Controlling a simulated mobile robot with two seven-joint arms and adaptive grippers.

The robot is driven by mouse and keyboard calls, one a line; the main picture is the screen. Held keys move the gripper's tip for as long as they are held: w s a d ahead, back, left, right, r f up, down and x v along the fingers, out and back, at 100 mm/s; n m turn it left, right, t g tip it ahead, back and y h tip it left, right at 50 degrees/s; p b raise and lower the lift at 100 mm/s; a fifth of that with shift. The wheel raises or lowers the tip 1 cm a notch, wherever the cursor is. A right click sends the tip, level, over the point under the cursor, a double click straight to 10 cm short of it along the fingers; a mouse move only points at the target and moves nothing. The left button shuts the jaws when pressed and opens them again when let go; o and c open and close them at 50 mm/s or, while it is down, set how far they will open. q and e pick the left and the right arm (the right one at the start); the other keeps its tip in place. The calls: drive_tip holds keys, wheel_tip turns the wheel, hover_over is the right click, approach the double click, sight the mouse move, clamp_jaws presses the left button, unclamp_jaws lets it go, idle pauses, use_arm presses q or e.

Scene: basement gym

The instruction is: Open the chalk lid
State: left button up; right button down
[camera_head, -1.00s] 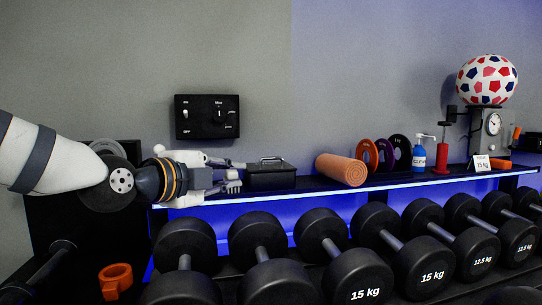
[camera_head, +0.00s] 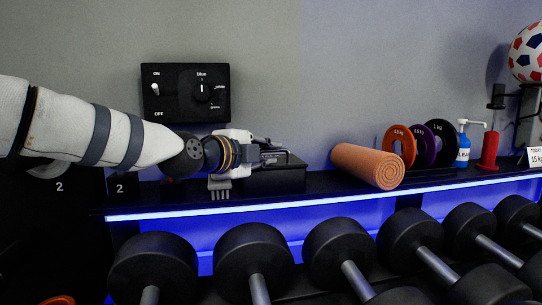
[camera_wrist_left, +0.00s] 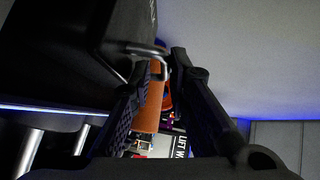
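The chalk container is a black box (camera_head: 290,180) on the shelf, and its lid looks closed. My left gripper (camera_head: 278,153) comes from the left and lies over the box's top at handle height, hiding part of the lid. In the left wrist view the box (camera_wrist_left: 75,45) fills the upper left, and its metal handle (camera_wrist_left: 148,51) sticks out toward the fingers. The fingers of the left gripper (camera_wrist_left: 160,68) are apart, with the handle's end showing between the tips. Contact cannot be told. My right gripper is in neither view.
An orange foam roller (camera_head: 362,165) lies right of the box, followed by small weight plates (camera_head: 400,146) and a blue bottle (camera_head: 463,150). A black switch panel (camera_head: 186,93) is on the wall behind. Dumbbells (camera_head: 253,260) stand below the shelf's lit edge (camera_head: 200,211).

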use_arm(q)
drive_tip(key=shift+w+d, duration=0.35)
drive_tip(key=shift+w, duration=0.2)
drive_tip(key=shift+r, duration=0.1)
drive_tip(key=shift+c, duration=0.5)
clamp_jaws()
drive_tip(key=shift+w+r, duration=0.1)
drive_tip(key=shift+r, duration=0.05)
